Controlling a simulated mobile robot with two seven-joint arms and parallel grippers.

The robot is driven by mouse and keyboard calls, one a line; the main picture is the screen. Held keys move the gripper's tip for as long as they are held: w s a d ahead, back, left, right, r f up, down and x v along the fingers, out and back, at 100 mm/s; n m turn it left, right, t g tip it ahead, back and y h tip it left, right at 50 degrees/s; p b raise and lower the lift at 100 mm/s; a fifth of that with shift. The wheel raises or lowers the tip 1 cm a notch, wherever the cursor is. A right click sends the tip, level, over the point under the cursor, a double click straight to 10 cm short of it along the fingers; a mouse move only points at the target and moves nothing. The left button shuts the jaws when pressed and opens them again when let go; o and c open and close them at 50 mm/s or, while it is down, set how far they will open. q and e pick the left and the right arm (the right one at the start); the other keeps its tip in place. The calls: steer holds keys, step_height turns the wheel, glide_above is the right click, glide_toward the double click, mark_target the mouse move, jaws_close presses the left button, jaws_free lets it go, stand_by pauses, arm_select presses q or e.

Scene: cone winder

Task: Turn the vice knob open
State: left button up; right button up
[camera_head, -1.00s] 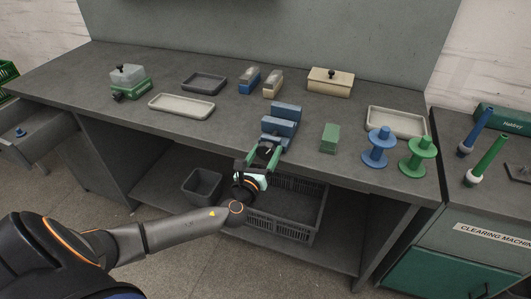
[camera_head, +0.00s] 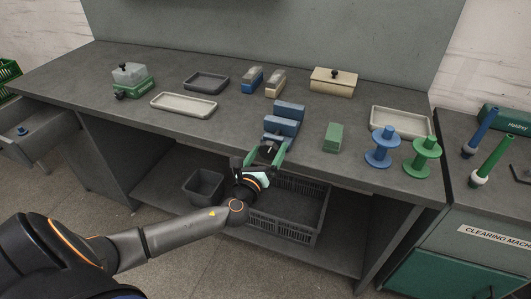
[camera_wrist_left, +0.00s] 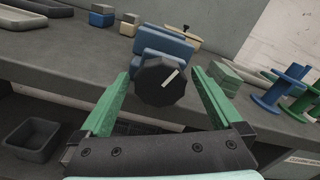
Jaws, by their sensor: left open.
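The blue vice (camera_head: 285,120) stands at the front edge of the workbench. Its dark knob (camera_wrist_left: 160,82) with a white mark faces my left wrist camera, and the mark slants up to the right. In the head view the knob (camera_head: 267,150) is partly hidden by my gripper. My left gripper (camera_head: 266,153) is open, with its green fingers on either side of the knob. In the left wrist view the fingers (camera_wrist_left: 160,95) show gaps to the knob on both sides. My right gripper is not in view.
A green block (camera_head: 333,136) lies right of the vice, and blue (camera_head: 382,147) and green (camera_head: 421,156) spools stand further right. A pale tray (camera_head: 184,104) is at left. Below the bench are a dark crate (camera_head: 283,229) and a small bin (camera_head: 203,187).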

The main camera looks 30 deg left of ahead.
arm_select(q)
steer(key=v, duration=1.2)
steer(key=shift+s+b, duration=0.2)
steer(key=shift+b, duration=0.1)
steer(key=shift+d, duration=0.1)
steer(key=s+d+f+n+g+h+p, duration=0.1)
steer(key=s+d+f+n+g, duration=0.15)
steer(key=f+n, duration=0.3)
steer(key=s+d+f+n+g+h+p, duration=0.1)
steer(key=s+d+f+n+g, duration=0.15)
steer(key=f+n, duration=0.3)
steer(key=s+d+f+n+g+h+p, duration=0.1)
steer(key=s+d+f+n+h, duration=0.1)
steer(key=s+d+n, duration=0.2)
steer(key=s+d+f+n+g+h+p, duration=0.1)
steer(key=s+d+n, duration=0.4)
steer(key=n, duration=0.6)
step_height(320, 180, down, 3)
steer(key=shift+d+r+n+g+h, duration=0.25)
steer(key=shift+n+g+h, duration=0.05)
steer(key=shift+g+h, duration=0.35)
